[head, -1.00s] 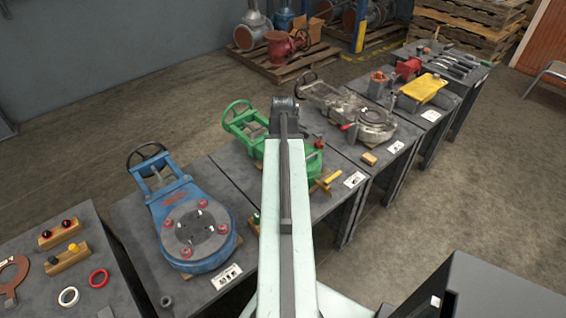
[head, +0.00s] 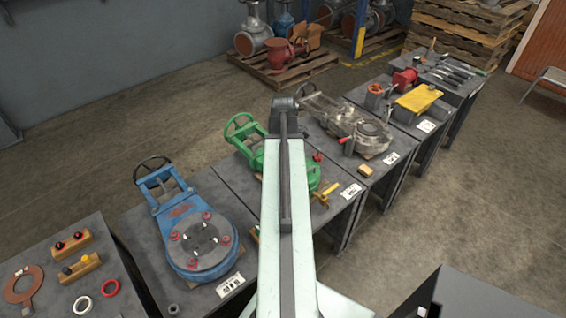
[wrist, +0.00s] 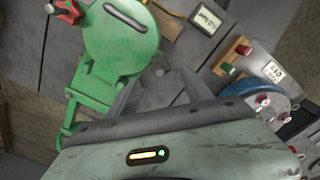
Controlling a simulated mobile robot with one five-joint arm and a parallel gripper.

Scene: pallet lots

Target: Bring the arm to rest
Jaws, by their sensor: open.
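My arm stretches away from the camera over the row of tables in the head view, and its own links hide the gripper there. In the wrist view my gripper (wrist: 158,98) is open, its two fingers spread with nothing between them. It hangs above the tables. The green valve (head: 243,132) lies under and behind the arm in the head view, partly hidden by it. It also shows at the upper left of the wrist view (wrist: 120,40), apart from the fingers.
A blue valve (head: 183,215) stands on the table left of the arm. A grey valve (head: 345,122) stands to the right, with a yellow part (head: 418,98) beyond. Rings and wooden blocks lie on the near left table (head: 40,285). Floor at the right (head: 480,190) is clear.

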